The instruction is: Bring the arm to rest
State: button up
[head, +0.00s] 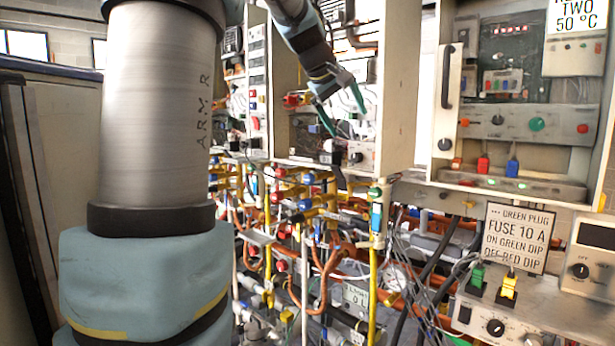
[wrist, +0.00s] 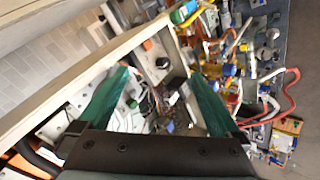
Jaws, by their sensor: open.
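My gripper (head: 340,112) is in the upper middle of the head view, in front of an open heater cabinet (head: 396,75). Its two green fingers are spread apart and hold nothing. In the wrist view my gripper (wrist: 160,95) shows both green fingers at left and right with a gap between them. Through the gap I see a cabinet interior with knobs and wires. I cannot tell whether the fingertips touch anything. My arm comes down from the top of the head view, and its large links cover the left part.
A right-hand cabinet has a black door handle (head: 447,76). Below it, a bench holds a green plug (head: 477,277) and a yellow plug (head: 508,290) beside a sign (head: 517,238). Dense pipes and hoses (head: 310,255) fill the space below the cabinets. A cabinet edge (wrist: 85,75) crosses the wrist view.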

jog(key=s+a+f+m+g+y, duration=0.1)
jog(key=s+a+f, duration=0.2)
jog(key=f, duration=0.4)
jog(key=s+a+f+g+y, duration=0.1)
jog(key=s+a+f, duration=0.2)
jog(key=f, duration=0.5)
jog(key=s+a+f+m+g+y, duration=0.1)
jog(key=s+a+f+y, duration=0.2)
jog(key=f, duration=0.4)
jog(key=s+a+f+m+g, duration=0.1)
jog(key=s+a+f, duration=0.2)
jog(key=s+f, duration=0.3)
jog(key=s+a+f+m+g, duration=0.1)
jog(key=s+a+f, duration=0.2)
jog(key=s+f, duration=0.3)
jog(key=s, duration=0.2)
jog(key=shift+s+a+f+m, duration=0.15)
jog(key=shift+s+a+m, duration=0.2)
jog(key=shift+a+m, duration=0.05)
